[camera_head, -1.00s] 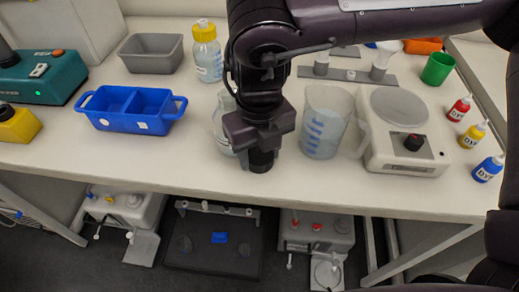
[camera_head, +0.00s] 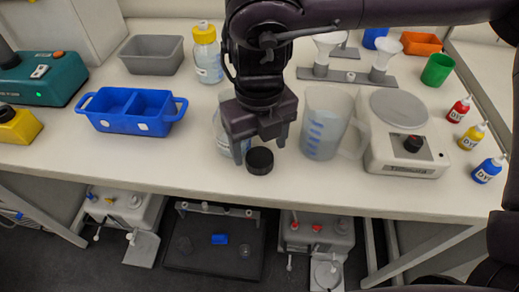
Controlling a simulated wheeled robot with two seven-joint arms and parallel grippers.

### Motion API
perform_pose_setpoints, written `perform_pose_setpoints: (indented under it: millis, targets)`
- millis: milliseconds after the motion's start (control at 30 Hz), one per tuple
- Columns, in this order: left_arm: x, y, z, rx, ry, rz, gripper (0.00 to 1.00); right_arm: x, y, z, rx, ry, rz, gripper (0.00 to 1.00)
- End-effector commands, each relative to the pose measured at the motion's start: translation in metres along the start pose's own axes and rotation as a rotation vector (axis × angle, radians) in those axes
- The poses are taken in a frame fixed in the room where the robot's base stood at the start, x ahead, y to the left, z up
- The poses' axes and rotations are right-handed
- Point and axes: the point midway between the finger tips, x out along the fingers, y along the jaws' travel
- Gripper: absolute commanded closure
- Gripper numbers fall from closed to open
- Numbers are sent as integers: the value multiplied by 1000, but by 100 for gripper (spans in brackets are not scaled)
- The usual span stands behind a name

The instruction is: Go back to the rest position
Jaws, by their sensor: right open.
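My right gripper (camera_head: 261,148) hangs over the front part of the bench, its arm coming in from the right. Its two fingers are apart with nothing between them. A black round cap (camera_head: 260,161) lies on the bench just below and in front of the fingers, seemingly clear of them. A clear glass bottle (camera_head: 222,138) stands behind the gripper, mostly hidden by it. My left gripper is not in view.
A clear beaker (camera_head: 323,124) stands close to the right of my gripper, next to a white hotplate stirrer (camera_head: 405,158). A blue divided tray (camera_head: 130,111) is at the left. A yellow-capped bottle (camera_head: 208,55) stands behind. Dye bottles (camera_head: 488,169) line the right. The bench front is clear.

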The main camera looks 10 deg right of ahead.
Motion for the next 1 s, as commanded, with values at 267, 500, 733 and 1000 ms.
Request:
perform_pose_setpoints:
  millis: [267,500,733,1000]
  targets:
    - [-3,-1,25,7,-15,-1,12,-64,0,1,2,-7,-2,31]
    - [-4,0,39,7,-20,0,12,-90,0,1,1,-2,0,31]
    - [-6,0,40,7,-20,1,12,-95,0,0,1,-1,1,31]
    - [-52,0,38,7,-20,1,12,-141,0,0,1,-1,1,31]
